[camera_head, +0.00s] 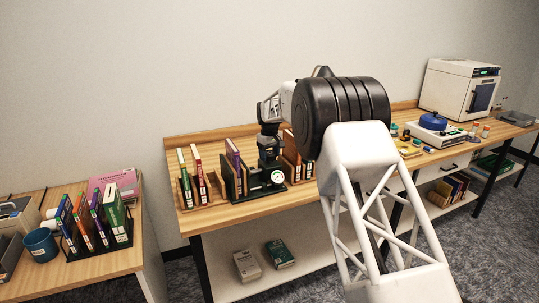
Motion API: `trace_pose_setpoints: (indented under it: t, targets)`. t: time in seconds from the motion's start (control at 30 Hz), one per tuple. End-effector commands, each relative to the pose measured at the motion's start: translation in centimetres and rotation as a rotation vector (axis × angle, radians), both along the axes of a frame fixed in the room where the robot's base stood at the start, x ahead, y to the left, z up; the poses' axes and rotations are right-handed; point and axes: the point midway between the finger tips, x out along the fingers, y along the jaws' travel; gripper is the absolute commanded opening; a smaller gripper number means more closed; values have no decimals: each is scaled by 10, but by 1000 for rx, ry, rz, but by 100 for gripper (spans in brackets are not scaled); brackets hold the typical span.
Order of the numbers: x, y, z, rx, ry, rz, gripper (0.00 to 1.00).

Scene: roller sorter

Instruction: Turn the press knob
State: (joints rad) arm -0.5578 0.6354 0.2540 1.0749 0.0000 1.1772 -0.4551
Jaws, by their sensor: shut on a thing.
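The press (267,158) is a small dark upright device on the middle wooden bench, with a round white dial (278,177) at its lower front. My gripper (268,128) points down onto the top of the press and is shut on the press knob. The fingers and my wrist cover most of the knob, so its angle cannot be told. The press stands upright between book racks.
Book racks (203,189) stand close on the left of the press, with more books (291,150) on its right. A blue pot (433,121) on a white unit and a white oven (460,89) stand further right.

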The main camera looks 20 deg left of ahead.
Motion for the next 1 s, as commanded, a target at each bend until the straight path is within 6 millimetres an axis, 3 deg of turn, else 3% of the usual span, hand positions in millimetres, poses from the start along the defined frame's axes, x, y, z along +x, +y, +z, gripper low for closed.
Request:
trace_pose_setpoints:
  t: [0.6,1.0]
  targets:
    - [-1,0,-1,-1,3,544,38]
    - [0,-1,-1,-1,2,686,38]
